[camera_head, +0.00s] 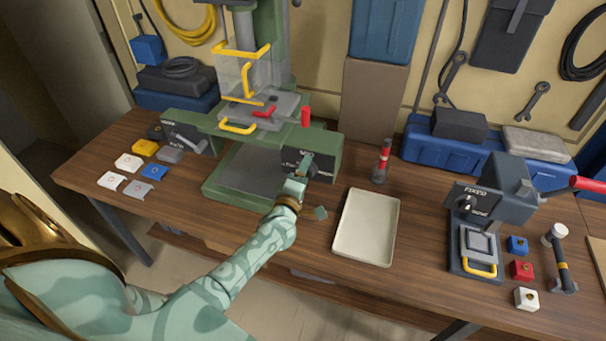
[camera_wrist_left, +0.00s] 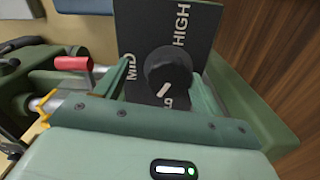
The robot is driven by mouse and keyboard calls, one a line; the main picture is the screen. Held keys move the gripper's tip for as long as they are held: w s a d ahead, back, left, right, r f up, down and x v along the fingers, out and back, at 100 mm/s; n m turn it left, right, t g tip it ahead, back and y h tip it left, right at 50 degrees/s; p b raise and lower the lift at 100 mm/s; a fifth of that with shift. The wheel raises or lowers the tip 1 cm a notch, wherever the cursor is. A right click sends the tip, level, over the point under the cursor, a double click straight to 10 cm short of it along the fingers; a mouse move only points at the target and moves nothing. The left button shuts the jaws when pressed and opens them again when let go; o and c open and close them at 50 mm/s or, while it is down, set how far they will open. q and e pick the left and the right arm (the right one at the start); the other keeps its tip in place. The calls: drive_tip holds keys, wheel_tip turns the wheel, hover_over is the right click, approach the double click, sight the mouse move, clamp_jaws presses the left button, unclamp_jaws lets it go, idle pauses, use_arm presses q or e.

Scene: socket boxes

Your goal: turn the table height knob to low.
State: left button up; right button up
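The table height knob (camera_wrist_left: 168,68) is round and black on a dark panel (camera_wrist_left: 135,25) lettered MID and HIGH. A third label below the knob is partly hidden by my gripper. The knob's white mark is on its lower side, towards that label. In the head view the panel (camera_head: 326,160) is on the front right of the green drill press (camera_head: 243,185). My left gripper (camera_head: 303,172) is at the panel. In the left wrist view its fingers (camera_wrist_left: 163,88) are apart, one on each side of the knob; contact is unclear. My right gripper is not in view.
A cream tray (camera_head: 366,228) lies right of my left arm, with a red-and-black bottle (camera_head: 382,160) behind it. A grey fixture (camera_head: 480,215) and small coloured boxes (camera_head: 521,270) stand at the right. More coloured blocks (camera_head: 129,162) lie at the left.

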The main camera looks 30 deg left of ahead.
use_arm(q)
drive_tip(key=shift+s+a+f, duration=0.1)
drive_tip(key=p+v, duration=0.1)
drive_tip(key=v, duration=1.5)
drive_tip(key=shift+s, duration=0.15)
